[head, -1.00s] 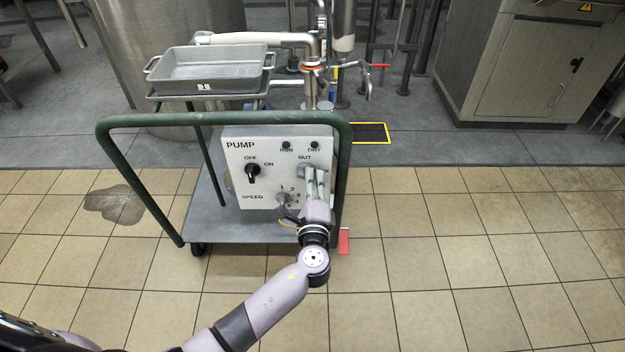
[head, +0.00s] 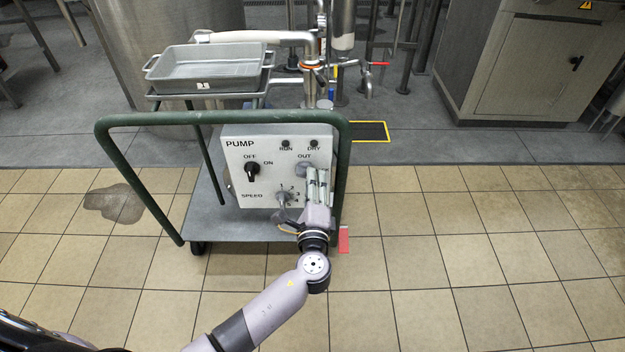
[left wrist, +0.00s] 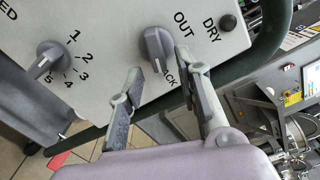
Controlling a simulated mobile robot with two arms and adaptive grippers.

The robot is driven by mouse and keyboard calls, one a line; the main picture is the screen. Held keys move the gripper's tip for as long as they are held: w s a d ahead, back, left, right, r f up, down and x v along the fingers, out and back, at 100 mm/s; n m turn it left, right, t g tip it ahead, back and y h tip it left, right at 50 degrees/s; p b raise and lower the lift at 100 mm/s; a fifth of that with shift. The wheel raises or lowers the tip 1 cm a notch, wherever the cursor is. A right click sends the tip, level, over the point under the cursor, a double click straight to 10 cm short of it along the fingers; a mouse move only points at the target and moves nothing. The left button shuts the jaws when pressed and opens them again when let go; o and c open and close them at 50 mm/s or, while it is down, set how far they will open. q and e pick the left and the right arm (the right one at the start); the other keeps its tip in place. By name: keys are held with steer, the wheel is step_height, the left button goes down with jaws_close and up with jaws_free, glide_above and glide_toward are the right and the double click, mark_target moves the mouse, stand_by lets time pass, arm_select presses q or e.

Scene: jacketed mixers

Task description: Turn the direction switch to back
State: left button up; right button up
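The direction switch (left wrist: 155,44) is a grey knob on the pump panel, between the labels OUT and BACK. In the left wrist view its grip bar slants down toward BACK, whose label is partly hidden; I cannot tell which end is the pointer. In the head view the switch (head: 303,171) is partly covered by my gripper. My left gripper (left wrist: 160,61) is open, with its fingertips on either side of the knob's lower end. A gap shows at the left finger; contact at the right finger is unclear. My left gripper (head: 317,174) also shows in the head view. My right gripper is not in view.
The pump box (head: 240,180) also bears a black OFF/ON switch (head: 252,172), a grey speed knob (left wrist: 48,59) and RUN and DRY lamps. It stands on a cart with a green rail (head: 220,118). A grey tray (head: 208,72) sits behind. Floor at right is clear.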

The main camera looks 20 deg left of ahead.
arm_select(q)
steer(key=v, duration=1)
steer(key=shift+s, duration=0.3)
